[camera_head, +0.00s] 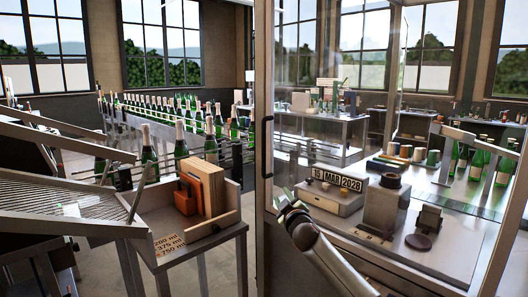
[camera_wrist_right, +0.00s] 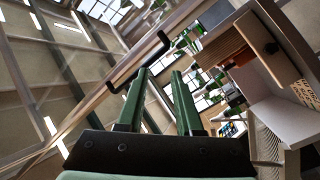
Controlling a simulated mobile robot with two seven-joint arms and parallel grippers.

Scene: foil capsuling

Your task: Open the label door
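The label door appears to be the tall glass panel with a tan metal frame (camera_head: 264,120) in the middle of the head view. Its edge runs diagonally across the right wrist view as a pale bar (camera_wrist_right: 92,97). A black bar handle (camera_wrist_right: 138,63) is fixed along that bar. My right gripper (camera_head: 284,204) is in front of the frame's post in the head view. In the right wrist view its two green fingers (camera_wrist_right: 160,73) are apart with nothing between them. The left fingertip shows close to the handle; contact cannot be told. My left gripper is out of view.
Behind the glass stands a metal bench with a date block (camera_head: 337,180), a grey machine block (camera_head: 385,205) and green bottles (camera_head: 480,160). Left of the post, a side table (camera_head: 185,240) holds an orange bin (camera_head: 187,195) and wooden boards (camera_head: 207,185). Bottles line a conveyor behind.

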